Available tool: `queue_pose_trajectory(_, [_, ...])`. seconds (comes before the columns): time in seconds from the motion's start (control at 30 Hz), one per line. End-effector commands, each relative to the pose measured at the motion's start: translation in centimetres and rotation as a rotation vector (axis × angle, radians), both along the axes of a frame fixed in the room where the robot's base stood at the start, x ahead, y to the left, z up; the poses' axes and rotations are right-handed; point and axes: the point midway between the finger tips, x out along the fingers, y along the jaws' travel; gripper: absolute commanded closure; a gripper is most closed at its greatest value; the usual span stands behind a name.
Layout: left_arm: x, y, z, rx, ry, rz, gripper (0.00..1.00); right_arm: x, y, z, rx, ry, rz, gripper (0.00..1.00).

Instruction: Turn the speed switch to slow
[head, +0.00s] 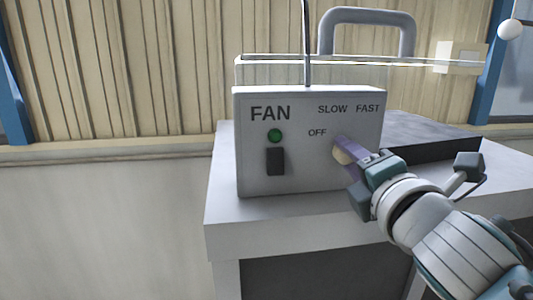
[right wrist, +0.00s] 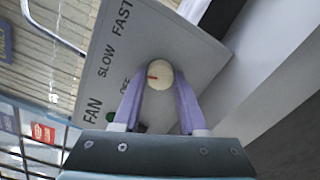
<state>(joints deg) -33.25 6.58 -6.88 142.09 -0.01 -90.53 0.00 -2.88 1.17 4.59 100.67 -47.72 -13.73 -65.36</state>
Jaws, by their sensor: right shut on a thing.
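In the head view the fingers partly hide the switch. My left gripper is not in view.
A green lamp (head: 275,135) and a dark rocker switch (head: 275,161) sit on the box's left side. A thin upright rod (head: 306,40) and a grey handle (head: 366,15) rise above the box. The cabinet top (head: 225,190) is bare in front.

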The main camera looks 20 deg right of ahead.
Motion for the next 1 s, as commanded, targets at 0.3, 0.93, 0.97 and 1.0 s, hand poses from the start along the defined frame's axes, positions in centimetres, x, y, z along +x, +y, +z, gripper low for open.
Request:
queue_pose_trajectory(0.3, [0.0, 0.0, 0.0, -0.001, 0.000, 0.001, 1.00, 0.0, 0.0, 0.0, -0.001, -0.001, 0.000, 0.29])
queue_pose_trajectory(0.93, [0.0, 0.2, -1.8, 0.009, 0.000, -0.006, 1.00, -4.8, 1.2, -0.3, -0.003, 0.002, 0.001, 0.28])
queue_pose_trajectory(0.97, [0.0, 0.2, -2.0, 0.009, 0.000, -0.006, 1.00, -5.3, 1.4, -0.3, -0.002, 0.001, 0.002, 0.28])
queue_pose_trajectory(1.0, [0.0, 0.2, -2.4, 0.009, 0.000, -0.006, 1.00, -6.0, 1.6, -0.3, -0.002, 0.001, 0.002, 0.28])
